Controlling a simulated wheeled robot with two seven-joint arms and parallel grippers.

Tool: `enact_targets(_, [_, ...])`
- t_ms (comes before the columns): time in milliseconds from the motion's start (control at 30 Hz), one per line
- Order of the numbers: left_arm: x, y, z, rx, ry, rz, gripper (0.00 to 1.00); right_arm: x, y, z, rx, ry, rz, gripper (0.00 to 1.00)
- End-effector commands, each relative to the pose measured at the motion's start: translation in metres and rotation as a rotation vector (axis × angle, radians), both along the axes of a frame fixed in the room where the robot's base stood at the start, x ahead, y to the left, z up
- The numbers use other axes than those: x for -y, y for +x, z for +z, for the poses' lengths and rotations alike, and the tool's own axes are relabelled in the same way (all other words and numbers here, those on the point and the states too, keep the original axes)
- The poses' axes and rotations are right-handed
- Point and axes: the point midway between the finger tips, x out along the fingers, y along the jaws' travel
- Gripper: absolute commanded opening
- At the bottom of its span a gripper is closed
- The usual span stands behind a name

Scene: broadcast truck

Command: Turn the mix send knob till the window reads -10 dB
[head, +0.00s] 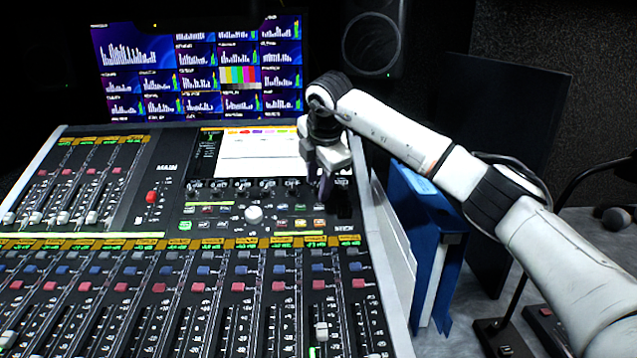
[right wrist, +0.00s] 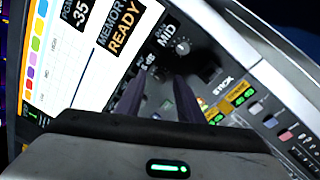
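My right gripper (head: 328,197) is over the right end of the knob row on the mixing console, below the console's screen. In the right wrist view its two dark fingers (right wrist: 160,80) point down at the panel with a gap between them. A small dark shape shows near the fingertips; I cannot make out whether it is the mix send knob. A small dark readout (right wrist: 150,64) there seems to show a 5 and dB; its sign is not clear. My left gripper is out of view.
The console (head: 100,262) carries several faders and coloured buttons. A large pale knob (head: 254,214) sits left of my gripper. The console screen (head: 250,157) is close behind it.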

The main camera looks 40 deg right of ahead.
Motion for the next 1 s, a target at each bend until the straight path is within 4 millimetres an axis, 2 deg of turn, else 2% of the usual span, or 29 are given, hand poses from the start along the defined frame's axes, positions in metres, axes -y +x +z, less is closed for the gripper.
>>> enact_targets(300, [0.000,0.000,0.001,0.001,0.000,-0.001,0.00,-0.011,-0.023,0.053,0.006,0.000,0.001,0.34])
enact_targets(500, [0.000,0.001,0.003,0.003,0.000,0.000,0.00,-0.017,-0.036,0.080,0.004,0.000,-0.001,0.34])
enact_targets(700, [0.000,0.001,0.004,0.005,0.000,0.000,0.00,-0.019,-0.041,0.088,0.002,0.000,-0.001,0.34])
enact_targets(1000, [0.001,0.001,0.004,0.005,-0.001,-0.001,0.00,-0.019,-0.041,0.088,0.002,0.000,-0.001,0.34])
